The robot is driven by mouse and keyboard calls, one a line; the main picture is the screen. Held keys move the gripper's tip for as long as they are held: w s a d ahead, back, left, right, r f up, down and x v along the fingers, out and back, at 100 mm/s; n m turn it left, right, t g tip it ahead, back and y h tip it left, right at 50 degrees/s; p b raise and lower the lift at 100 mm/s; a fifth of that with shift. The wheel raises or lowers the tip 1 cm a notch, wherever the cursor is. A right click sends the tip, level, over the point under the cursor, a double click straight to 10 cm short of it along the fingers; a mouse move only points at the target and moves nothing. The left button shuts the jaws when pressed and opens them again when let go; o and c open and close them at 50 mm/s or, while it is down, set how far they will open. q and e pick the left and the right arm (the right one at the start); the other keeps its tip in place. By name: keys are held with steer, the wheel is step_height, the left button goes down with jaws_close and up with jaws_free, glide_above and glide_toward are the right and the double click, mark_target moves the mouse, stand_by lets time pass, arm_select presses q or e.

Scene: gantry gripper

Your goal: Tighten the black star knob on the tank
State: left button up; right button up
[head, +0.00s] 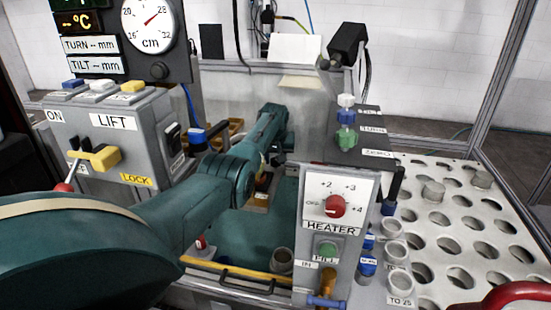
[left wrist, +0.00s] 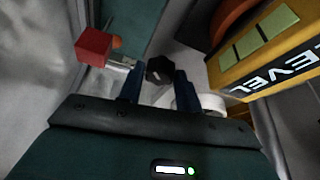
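The black star knob (left wrist: 159,70) shows in the left wrist view, between and just ahead of my gripper's blue fingertips. My left gripper (left wrist: 158,78) has its fingers apart, one on each side of the knob. A narrow gap seems to show at the left finger; the right finger is very close to the knob, and I cannot tell whether it touches. In the head view my teal left arm reaches over the tank (head: 235,235), and the knob cannot be made out there. My right gripper is not in view.
In the left wrist view a red block (left wrist: 93,46) lies close left of the fingers, and a yellow LEVEL panel (left wrist: 270,55) close right. In the head view the LIFT box (head: 115,140) stands left, the HEATER box (head: 335,240) right, and a perforated white table (head: 450,225) beyond it.

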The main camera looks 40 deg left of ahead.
arm_select(q)
steer(key=c, duration=0.4)
